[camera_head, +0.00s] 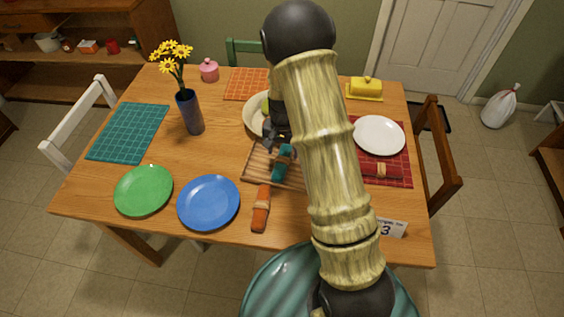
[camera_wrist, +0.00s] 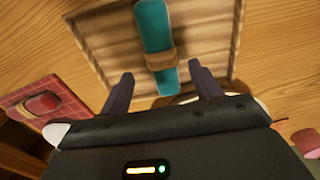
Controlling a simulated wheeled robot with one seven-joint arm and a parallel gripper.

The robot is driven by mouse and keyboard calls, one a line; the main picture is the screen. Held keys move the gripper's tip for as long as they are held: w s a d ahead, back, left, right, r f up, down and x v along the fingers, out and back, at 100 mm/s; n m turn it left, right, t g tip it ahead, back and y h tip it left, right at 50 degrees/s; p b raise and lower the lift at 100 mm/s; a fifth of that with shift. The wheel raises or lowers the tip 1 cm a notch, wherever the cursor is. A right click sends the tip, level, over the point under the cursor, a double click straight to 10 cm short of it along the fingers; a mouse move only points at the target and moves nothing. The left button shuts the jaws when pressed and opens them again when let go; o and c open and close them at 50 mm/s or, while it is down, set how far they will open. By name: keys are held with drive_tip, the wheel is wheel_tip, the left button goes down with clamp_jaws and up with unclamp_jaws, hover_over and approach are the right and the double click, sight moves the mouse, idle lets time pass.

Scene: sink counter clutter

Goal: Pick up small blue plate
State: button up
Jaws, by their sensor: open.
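The blue plate (camera_head: 208,203) lies flat on the wooden table near its front edge, left of centre in the head view. It is not seen in the wrist view. My gripper (camera_head: 278,137) is over the middle of the table, to the right of and farther back than the plate. In the wrist view my gripper (camera_wrist: 160,88) has its two fingers apart with nothing held between them. A rolled teal napkin (camera_wrist: 155,40) with a brown ring lies on a wooden tray (camera_wrist: 100,48) beyond the fingertips. My arm hides part of the tray in the head view.
A green plate (camera_head: 143,190) is just left of the blue plate, and an orange rolled napkin (camera_head: 261,208) just right. A blue vase (camera_head: 190,112) with yellow flowers stands behind. A bowl (camera_head: 253,115), white plate (camera_head: 379,135) and yellow butter dish (camera_head: 366,89) are farther back.

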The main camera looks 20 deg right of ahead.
sight(282, 160)
wheel_tip(282, 160, down, 5)
drive_tip(key=shift+a, duration=0.15)
idle(0.5)
drive_tip(key=c, duration=1.1)
wheel_tip(282, 160, up, 10)
drive_tip(key=shift+r, duration=0.1)
